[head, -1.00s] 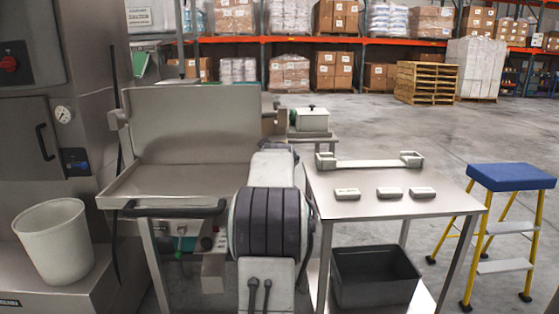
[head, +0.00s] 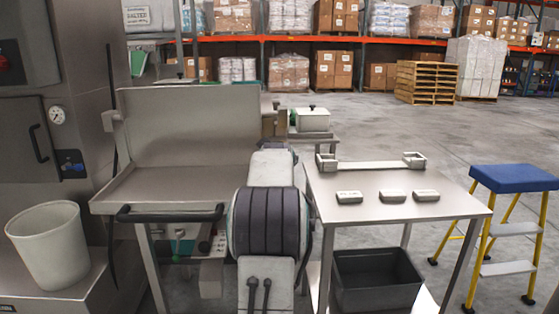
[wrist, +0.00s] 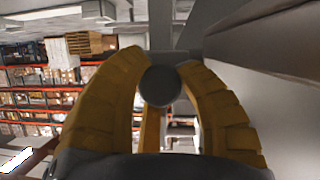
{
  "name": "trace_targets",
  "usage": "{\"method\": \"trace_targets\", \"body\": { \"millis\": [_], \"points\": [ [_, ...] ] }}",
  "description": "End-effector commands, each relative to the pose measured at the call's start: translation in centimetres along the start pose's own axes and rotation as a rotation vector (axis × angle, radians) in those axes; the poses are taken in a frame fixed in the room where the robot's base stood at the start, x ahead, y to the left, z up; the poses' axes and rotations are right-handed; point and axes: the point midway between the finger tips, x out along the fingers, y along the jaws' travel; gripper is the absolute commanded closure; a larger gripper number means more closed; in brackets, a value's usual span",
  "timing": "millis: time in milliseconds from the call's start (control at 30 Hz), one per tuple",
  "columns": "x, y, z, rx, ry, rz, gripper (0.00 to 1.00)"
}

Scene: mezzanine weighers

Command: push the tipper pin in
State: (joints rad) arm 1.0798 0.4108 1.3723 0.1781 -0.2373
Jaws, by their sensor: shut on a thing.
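In the wrist view, my gripper (wrist: 160,90) has its two ribbed yellow-brown fingers curved around a dark round knob (wrist: 160,86). It looks like the end of the tipper pin; its shaft is hidden behind it. A smooth grey metal face (wrist: 275,50) runs close along the right of the fingers. In the head view, the steel tipping pan (head: 165,190) with its upright back stands left of my arm, with a black bar handle along its front edge. My gripper and the pin are hidden behind my arm there.
A steel table (head: 385,185) on the right carries several small grey blocks, with a dark bin (head: 375,280) below. A blue-topped yellow step stool (head: 515,178) stands farther right. A white bucket (head: 50,245) is at the left.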

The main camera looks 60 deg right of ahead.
Motion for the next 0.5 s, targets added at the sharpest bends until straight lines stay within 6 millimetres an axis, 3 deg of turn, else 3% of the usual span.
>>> {"method": "trace_targets", "body": {
  "millis": [33, 67, 100, 200, 500],
  "points": [
    [-0.31, 0.22, -0.78, 0.0, 0.018, 0.005, 1.0],
    [-0.33, 0.23, -0.81, 0.0, 0.018, 0.005, 0.65],
    [-0.34, 0.23, -0.82, 0.0, 0.018, 0.005, 0.62],
    [-0.32, 0.22, -0.75, 0.0, 0.016, 0.004, 0.53],
    [-0.39, 0.16, -0.51, 0.0, 0.011, 0.003, 0.53]
  ]
}}
